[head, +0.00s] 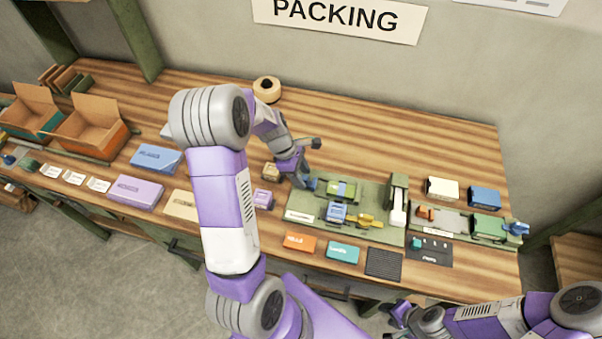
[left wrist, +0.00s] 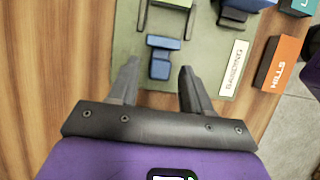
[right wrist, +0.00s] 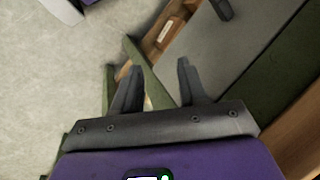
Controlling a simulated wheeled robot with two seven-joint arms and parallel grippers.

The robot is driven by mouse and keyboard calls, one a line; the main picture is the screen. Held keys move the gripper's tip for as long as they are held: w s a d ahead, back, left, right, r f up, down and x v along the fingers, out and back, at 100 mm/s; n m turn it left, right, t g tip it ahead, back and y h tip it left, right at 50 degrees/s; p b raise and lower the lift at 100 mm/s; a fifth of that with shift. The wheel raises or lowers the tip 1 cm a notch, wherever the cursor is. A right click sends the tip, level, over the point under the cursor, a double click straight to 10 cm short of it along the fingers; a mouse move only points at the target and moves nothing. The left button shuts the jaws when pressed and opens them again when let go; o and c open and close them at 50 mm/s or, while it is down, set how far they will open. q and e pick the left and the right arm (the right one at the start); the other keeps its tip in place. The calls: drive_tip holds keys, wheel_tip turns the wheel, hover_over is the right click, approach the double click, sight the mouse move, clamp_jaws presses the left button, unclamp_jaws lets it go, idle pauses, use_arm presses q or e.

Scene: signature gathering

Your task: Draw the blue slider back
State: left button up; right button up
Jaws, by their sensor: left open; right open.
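A blue T-shaped piece, which looks like the blue slider (left wrist: 160,57), lies on a green mat (left wrist: 130,32) in the left wrist view, in line with a green block (left wrist: 172,2). In the head view it shows as a small blue part (head: 311,184) at the left end of the green block (head: 343,189). My left gripper (left wrist: 157,78) is open, its fingers pointing at the blue piece, which lies just beyond and between the tips; contact is not visible. My right gripper (right wrist: 158,72) is open and empty, low beyond the table's front edge.
A blue block (head: 337,211) and a yellow part (head: 368,221) sit in front of the green block. A white-topped post (head: 397,205) stands to the right. Another green fixture with a blue end (head: 516,228) is further right. An orange box (head: 300,242) lies in front.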

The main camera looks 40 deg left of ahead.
use_arm(q)
drive_tip(key=p+v, duration=0.1)
drive_tip(key=v, duration=0.6)
drive_tip(key=shift+a+r, duration=0.15)
drive_tip(key=shift+r, duration=0.05)
